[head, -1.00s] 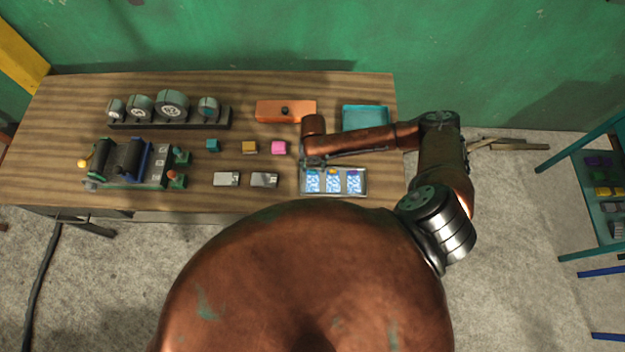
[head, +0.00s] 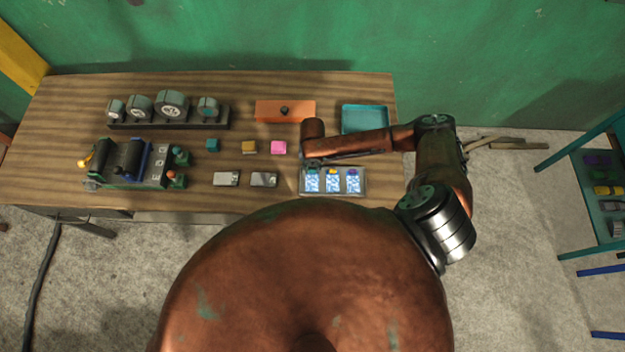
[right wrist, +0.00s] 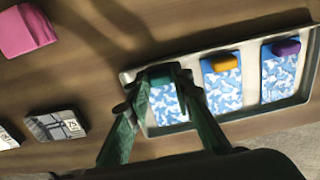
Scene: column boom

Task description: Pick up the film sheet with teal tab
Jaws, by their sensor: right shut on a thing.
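The film sheet with teal tab (right wrist: 168,104) lies at the left end of a shallow metal tray, patterned blue and white; it also shows in the head view (head: 313,184). My right gripper (right wrist: 158,80) is shut on this sheet at its teal tab, with one green finger on each side. The sheet still appears to be within the tray; I cannot tell whether it is lifted. In the head view the right gripper is mostly hidden under my arm. My left gripper is not in view.
The tray (right wrist: 227,116) also holds a sheet with an orange-yellow tab (right wrist: 222,84) and one with a purple tab (right wrist: 280,75). A pink block (head: 279,148), grey pieces (head: 264,179) and a teal tray (head: 365,118) are nearby. The table's front edge is close.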

